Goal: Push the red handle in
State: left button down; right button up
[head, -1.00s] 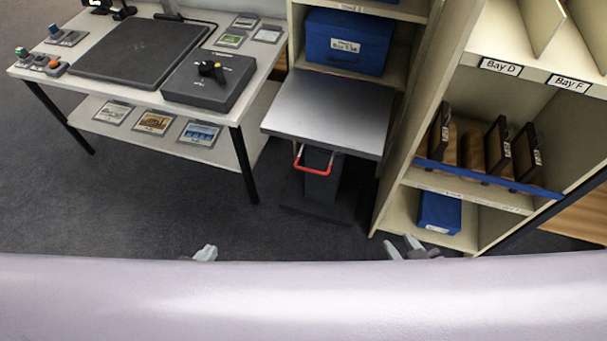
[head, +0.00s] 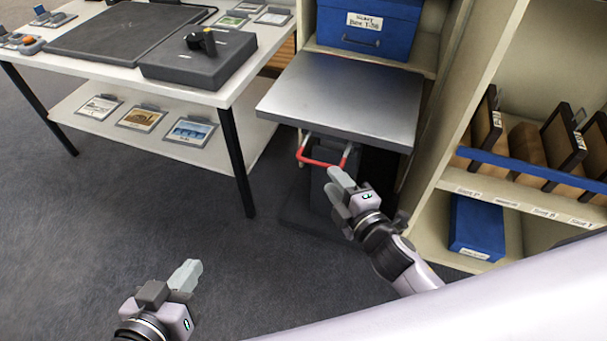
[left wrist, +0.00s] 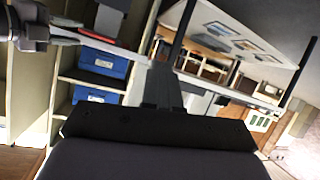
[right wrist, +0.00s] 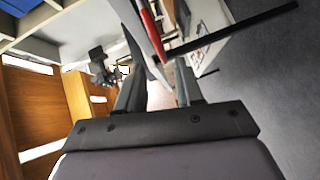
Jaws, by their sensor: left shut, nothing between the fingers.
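The red handle (head: 322,163) is a bar on pale arms that sticks out under the front edge of the grey metal platform (head: 345,95) of a lift. It also shows in the right wrist view (right wrist: 151,28) and the left wrist view (left wrist: 98,37). My right gripper (head: 338,186) is just in front of and below the handle's right end. Its fingers are apart in the right wrist view (right wrist: 158,88), with nothing seen held; contact with the handle cannot be told. My left gripper (head: 186,276) is shut and empty over the floor, well away from the handle.
A white table (head: 110,80) with a dark box (head: 200,62) on top stands at the left, its black leg near the lift. Shelves with a blue box (head: 368,25) stand behind, and a bay shelf (head: 490,182) at the right. The floor in front is clear.

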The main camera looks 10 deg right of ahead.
aim_at(319, 166)
jog(key=shift+w+a+f+n, duration=0.15)
jog(key=shift+w, duration=0.25)
jog(key=shift+w+a+f+n, duration=0.1)
jog(key=shift+w+a+n, duration=0.05)
jog(key=shift+w, duration=0.25)
pick_arm(q)
jog(key=shift+w+d+f+h+b, duration=0.25)
jog(key=shift+d+f+h+b, duration=0.25)
jog(key=shift+d+b, duration=0.4)
pick_arm(e)
jog(key=shift+x, duration=3.1)
pick_arm(q)
jog(key=shift+a+r, duration=0.1)
jog(key=shift+a, duration=0.05)
pick_arm(e)
jog(key=shift+a, duration=0.1)
